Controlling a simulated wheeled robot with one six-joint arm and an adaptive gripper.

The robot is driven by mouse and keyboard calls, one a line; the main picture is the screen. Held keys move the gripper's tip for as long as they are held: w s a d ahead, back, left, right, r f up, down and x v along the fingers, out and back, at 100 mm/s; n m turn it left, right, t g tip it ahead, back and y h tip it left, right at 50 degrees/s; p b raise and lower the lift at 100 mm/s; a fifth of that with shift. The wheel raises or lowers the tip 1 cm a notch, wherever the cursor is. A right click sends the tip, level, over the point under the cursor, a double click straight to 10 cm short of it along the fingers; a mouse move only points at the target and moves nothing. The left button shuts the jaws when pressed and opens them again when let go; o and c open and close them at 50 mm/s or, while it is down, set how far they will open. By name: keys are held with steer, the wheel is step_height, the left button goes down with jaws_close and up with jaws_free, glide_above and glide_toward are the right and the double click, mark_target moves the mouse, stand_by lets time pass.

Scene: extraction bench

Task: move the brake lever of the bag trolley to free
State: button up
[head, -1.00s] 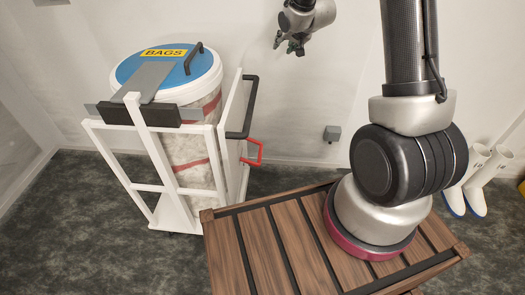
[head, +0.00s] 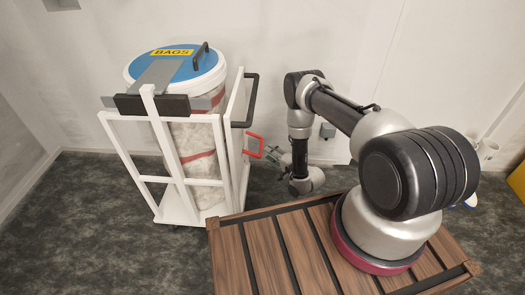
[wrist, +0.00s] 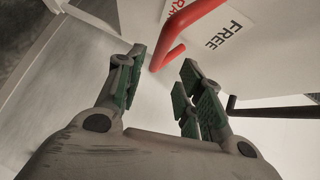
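The bag trolley (head: 187,184) is a white frame holding a tall clear bin of bags with a blue lid. Its red brake lever (head: 254,145) sticks out from the right side panel. In the wrist view the red lever (wrist: 181,32) runs down from the top, beside a label reading FREE (wrist: 217,35) and a partly hidden label in red letters. My gripper (head: 274,154) is beside the lever on its right. In the wrist view my gripper (wrist: 162,65) is open, with the lever's bent end showing between the fingertips. I cannot tell whether they touch.
A black push handle (head: 252,100) is above the lever, and a dark bar (wrist: 275,112) crosses the right of the wrist view. A slatted wooden platform (head: 288,240) is in front. A grey wall box (head: 327,131) is behind my arm. Dark floor is clear at left.

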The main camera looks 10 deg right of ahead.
mark_target(261, 146)
steer(key=x, duration=0.7)
steer(key=shift+w+a+f, duration=0.15)
steer(key=shift+a+f, duration=0.05)
steer(key=shift+f, duration=0.05)
jaws_close()
